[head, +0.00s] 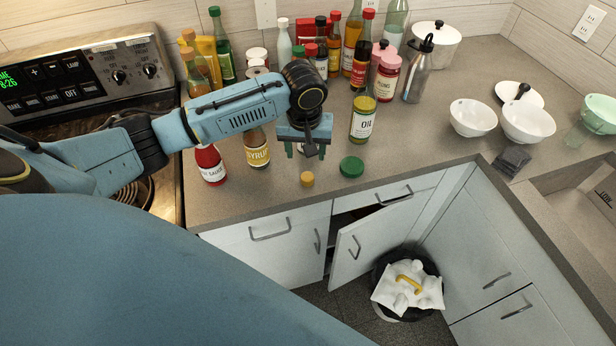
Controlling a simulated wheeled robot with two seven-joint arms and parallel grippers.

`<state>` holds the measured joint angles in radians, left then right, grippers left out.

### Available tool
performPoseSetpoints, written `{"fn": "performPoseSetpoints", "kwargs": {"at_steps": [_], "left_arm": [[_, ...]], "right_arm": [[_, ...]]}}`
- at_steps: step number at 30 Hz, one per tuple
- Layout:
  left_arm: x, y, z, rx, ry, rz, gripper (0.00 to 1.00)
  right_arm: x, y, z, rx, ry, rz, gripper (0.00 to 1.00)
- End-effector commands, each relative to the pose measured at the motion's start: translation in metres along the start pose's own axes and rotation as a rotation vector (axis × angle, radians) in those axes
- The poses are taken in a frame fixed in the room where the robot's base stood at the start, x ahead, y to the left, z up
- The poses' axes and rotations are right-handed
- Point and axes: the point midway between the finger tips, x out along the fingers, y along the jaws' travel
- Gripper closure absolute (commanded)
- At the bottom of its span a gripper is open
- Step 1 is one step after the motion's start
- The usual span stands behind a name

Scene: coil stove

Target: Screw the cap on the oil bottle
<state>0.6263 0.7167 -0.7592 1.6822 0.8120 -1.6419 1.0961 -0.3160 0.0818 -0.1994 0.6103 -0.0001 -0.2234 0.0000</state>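The oil bottle (362,122) stands upright on the counter, right of the middle, with a yellow-green body, a white label reading OIL and no cap on top. A green cap (351,167) lies on the counter near the front edge, just below the bottle in the picture. My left gripper (305,153) points down to the left of the oil bottle, apart from bottle and cap. Its fingers are spread; a pale thing shows between or behind them, too hidden to name. My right gripper is out of view.
A small orange-yellow cap (307,179) lies left of the green cap. A syrup bottle (257,154) and a red sauce bottle (212,172) stand left of my gripper. Several bottles and jars crowd behind. White bowls (528,124) stand right. A cabinet door (365,243) hangs open below.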

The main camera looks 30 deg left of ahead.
Motion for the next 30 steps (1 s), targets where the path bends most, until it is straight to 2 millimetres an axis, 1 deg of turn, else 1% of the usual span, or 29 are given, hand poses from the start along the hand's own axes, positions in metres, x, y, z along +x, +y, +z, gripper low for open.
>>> {"fn": "performPoseSetpoints", "kwargs": {"at_steps": [1,3,6,9,12,20,23,30], "left_arm": [[0.012,-0.001,0.002,0.000,-0.005,-0.003,0.44],[0.026,0.000,0.001,-0.001,-0.004,-0.002,0.44],[0.043,0.000,0.001,-0.001,-0.003,-0.003,0.44],[0.053,0.000,0.001,0.000,-0.002,-0.001,0.44],[0.058,0.000,0.000,0.001,-0.001,0.000,0.44],[0.059,0.000,0.000,0.001,-0.001,0.000,0.44],[0.062,0.000,0.001,0.000,-0.002,-0.002,0.44],[0.096,0.002,0.000,-0.001,-0.003,-0.003,0.44]], "right_arm": [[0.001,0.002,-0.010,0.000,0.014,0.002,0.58],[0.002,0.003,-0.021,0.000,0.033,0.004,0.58],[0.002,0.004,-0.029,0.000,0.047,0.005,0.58],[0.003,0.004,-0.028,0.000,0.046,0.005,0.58],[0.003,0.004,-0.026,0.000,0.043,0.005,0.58],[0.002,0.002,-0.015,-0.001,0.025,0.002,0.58],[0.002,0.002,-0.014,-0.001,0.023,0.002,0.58],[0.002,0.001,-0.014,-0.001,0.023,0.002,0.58]]}}
